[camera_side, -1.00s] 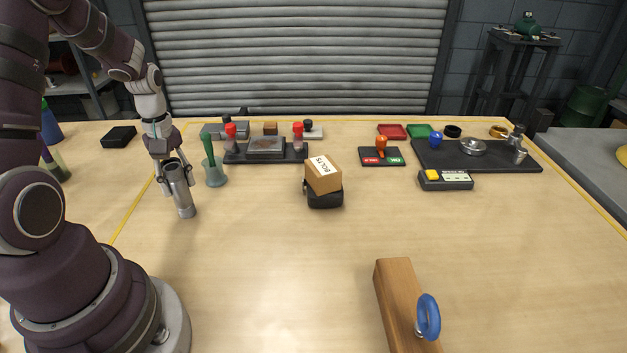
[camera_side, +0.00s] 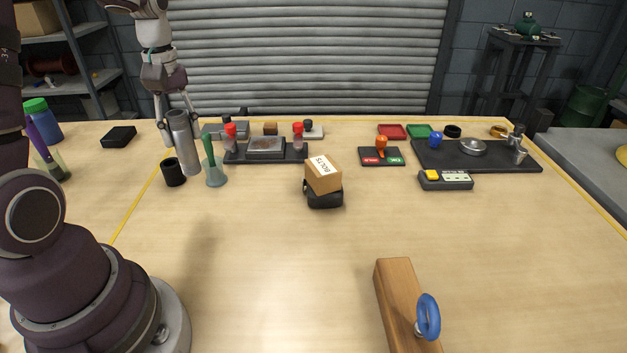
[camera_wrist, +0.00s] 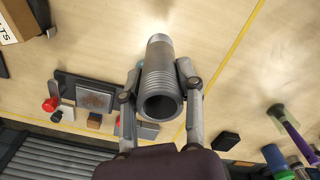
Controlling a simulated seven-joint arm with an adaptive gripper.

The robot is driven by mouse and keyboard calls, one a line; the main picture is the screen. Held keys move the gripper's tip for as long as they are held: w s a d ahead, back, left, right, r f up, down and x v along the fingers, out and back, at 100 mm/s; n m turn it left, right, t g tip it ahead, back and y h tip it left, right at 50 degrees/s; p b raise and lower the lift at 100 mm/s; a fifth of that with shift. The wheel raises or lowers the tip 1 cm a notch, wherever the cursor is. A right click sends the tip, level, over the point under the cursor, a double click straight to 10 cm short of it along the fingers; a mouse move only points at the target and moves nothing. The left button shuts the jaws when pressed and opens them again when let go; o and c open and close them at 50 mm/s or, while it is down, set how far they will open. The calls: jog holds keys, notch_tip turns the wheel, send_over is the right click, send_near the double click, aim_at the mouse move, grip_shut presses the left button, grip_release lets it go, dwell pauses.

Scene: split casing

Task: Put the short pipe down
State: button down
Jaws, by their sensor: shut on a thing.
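The short pipe (camera_side: 184,145) is a grey metal tube with a threaded end. It is tilted slightly from upright in the side view, at the left of the table. My gripper (camera_side: 178,117) is shut on its upper part, with a finger on each side. In the wrist view the pipe (camera_wrist: 160,70) lies between the two fingers of my gripper (camera_wrist: 156,80), its open threaded mouth facing the camera. The pipe appears to be above the table; its exact height is hard to tell.
A black ring-like cup (camera_side: 173,173) stands just left of the pipe's lower end, and a green-handled funnel-shaped thing (camera_side: 214,172) stands right of it. A box marked BOLTS (camera_side: 323,174) sits on a black block mid-table.

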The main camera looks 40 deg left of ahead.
jog(key=w+d+f+m, duration=0.1)
jog(key=w+d+m, duration=0.35)
jog(key=d, duration=0.55)
jog(key=w+d+f+m, duration=0.1)
jog(key=w+d+m, duration=0.3)
jog(key=d, duration=0.7)
jog(key=shift+m, duration=0.55)
jog(key=f, duration=0.5)
jog(key=s+d+f, duration=0.1)
jog(key=f, duration=0.1)
jog(key=shift+f, duration=0.35)
jog(key=shift+f, duration=0.1)
jog(key=c, duration=0.7)
grip_release()
